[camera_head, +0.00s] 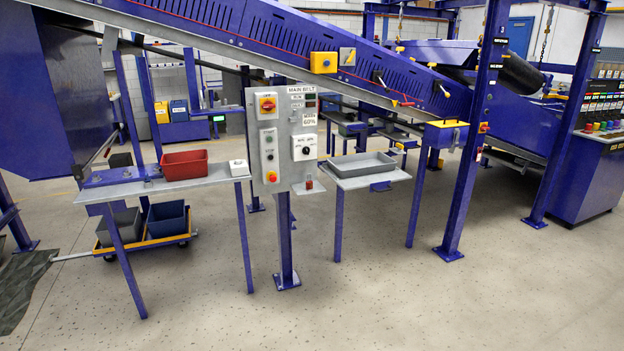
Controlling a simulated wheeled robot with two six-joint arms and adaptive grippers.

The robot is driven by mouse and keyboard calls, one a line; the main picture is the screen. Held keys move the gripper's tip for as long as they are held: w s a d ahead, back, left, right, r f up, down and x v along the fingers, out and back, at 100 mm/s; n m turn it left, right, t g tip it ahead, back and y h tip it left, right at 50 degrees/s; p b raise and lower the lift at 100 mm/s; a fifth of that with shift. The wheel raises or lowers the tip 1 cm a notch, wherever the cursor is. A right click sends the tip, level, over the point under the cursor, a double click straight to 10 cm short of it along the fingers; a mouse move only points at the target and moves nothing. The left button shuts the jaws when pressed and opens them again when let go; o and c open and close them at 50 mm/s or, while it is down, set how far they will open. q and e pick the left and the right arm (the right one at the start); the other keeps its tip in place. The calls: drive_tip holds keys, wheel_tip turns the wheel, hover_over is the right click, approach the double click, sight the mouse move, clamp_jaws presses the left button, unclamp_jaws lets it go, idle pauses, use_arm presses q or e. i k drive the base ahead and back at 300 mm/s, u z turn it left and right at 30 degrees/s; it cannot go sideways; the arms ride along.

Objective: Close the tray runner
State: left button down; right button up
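A shallow grey tray (361,164) lies on a light grey shelf (389,179) right of the control panel. The shelf stands on blue legs and juts out toward me. A small blue block (380,186) sits under its front edge. I cannot tell for certain which part is the tray runner, nor how far it is drawn out. Neither of my grippers is in view.
The control panel (283,140) stands on a blue post. Left of it is a table (120,190) with a red bin (185,164); a yellow-framed cart (150,243) with bins is beneath. A blue column (470,170) stands right. The front floor (400,300) is clear.

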sight(380, 182)
drive_tip(key=i, duration=1.5)
drive_tip(key=z, duration=1.55)
drive_tip(key=i, duration=1.3)
